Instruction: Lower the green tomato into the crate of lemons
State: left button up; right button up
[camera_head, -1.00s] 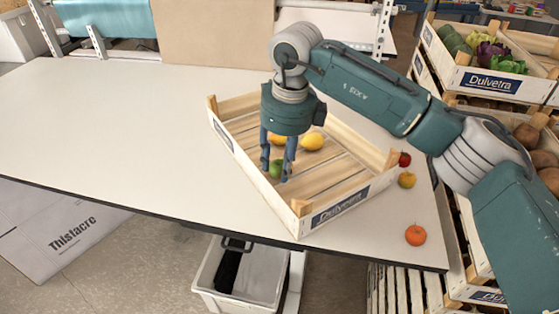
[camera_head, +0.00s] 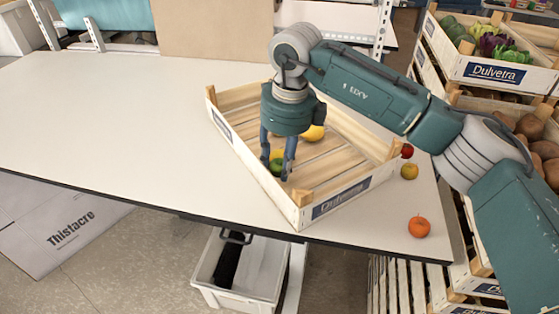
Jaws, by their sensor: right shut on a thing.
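The slatted wooden crate (camera_head: 352,190) stands on the white table. A yellow lemon (camera_head: 313,132) lies in it, just right of my right gripper. My right gripper (camera_head: 278,175) points down inside the crate's outline and is shut on the green tomato (camera_head: 277,165), which shows between its fingers. A patch of yellow, probably another lemon (camera_head: 277,154), shows between the fingers just above the tomato. The fingers partly hide both, and I cannot tell whether the tomato touches the crate floor. My left gripper is out of view.
Right of the crate, a red tomato (camera_head: 407,151), a yellow fruit (camera_head: 409,171) and an orange-red tomato (camera_head: 419,227) lie on the table (camera_head: 110,120). Stacked produce crates (camera_head: 495,72) stand at the right. A grey bin (camera_head: 240,270) is below the front edge. The table's left side is clear.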

jog(key=o, duration=1.1)
jog(key=shift+o, duration=0.2)
